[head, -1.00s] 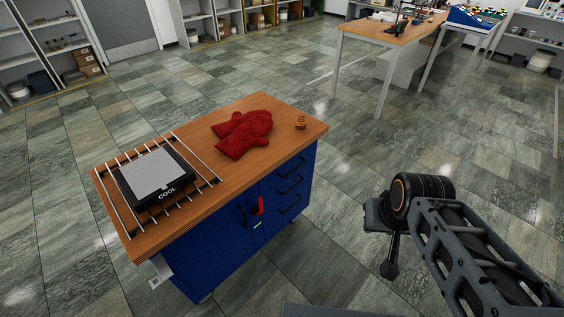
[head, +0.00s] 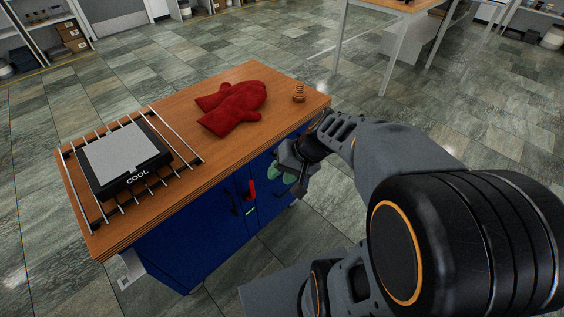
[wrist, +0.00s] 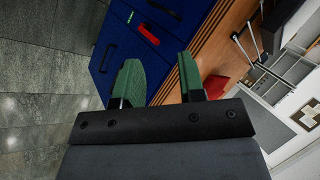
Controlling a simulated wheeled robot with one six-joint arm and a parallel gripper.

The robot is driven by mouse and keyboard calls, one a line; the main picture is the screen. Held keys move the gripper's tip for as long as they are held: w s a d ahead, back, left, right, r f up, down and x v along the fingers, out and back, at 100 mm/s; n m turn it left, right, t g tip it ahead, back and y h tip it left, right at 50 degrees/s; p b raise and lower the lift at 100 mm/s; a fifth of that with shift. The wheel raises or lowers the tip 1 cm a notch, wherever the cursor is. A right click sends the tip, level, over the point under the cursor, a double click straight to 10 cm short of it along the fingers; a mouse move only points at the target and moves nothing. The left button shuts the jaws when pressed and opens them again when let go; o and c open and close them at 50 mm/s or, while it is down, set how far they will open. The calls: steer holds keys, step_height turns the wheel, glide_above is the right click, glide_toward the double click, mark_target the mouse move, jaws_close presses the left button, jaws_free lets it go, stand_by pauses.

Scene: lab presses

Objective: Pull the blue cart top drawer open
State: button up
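The blue cart (head: 185,245) has a wooden top (head: 190,190) and stands left of my arm. Its drawer column is at the right of its front, largely hidden behind my gripper in the head view. My gripper (head: 290,173) is close in front of the upper part of that column, below the top's edge. In the wrist view its two green finger pads (wrist: 158,78) are apart with nothing held between them. The cart's blue front (wrist: 165,48) shows just beyond them. I cannot tell whether a finger touches the top drawer or its handle.
A red latch handle (head: 249,190) is on the cart's front, left of my gripper. On top are red mitts (head: 235,100), a small wooden piece (head: 299,93) and a "COOL" plate (head: 125,160) on a rack.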

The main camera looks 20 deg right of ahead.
steer(key=w+d+f+m+t+b, duration=0.5)
steer(key=w+d+f+t+b, duration=0.1)
steer(key=d+f, duration=0.3)
steer(key=w+d+f+m+t+b, duration=0.5)
steer(key=w+d+f+t+b, duration=0.15)
steer(key=d+f, duration=0.2)
steer(key=shift+g+y, duration=0.3)
steer(key=shift+g, duration=0.15)
steer(key=b+x, duration=0.1)
steer(key=x, duration=1.2)
steer(key=shift+w+a+b, duration=0.1)
steer(key=shift+w+b, duration=0.1)
steer(key=shift+b, duration=0.2)
jaws_close()
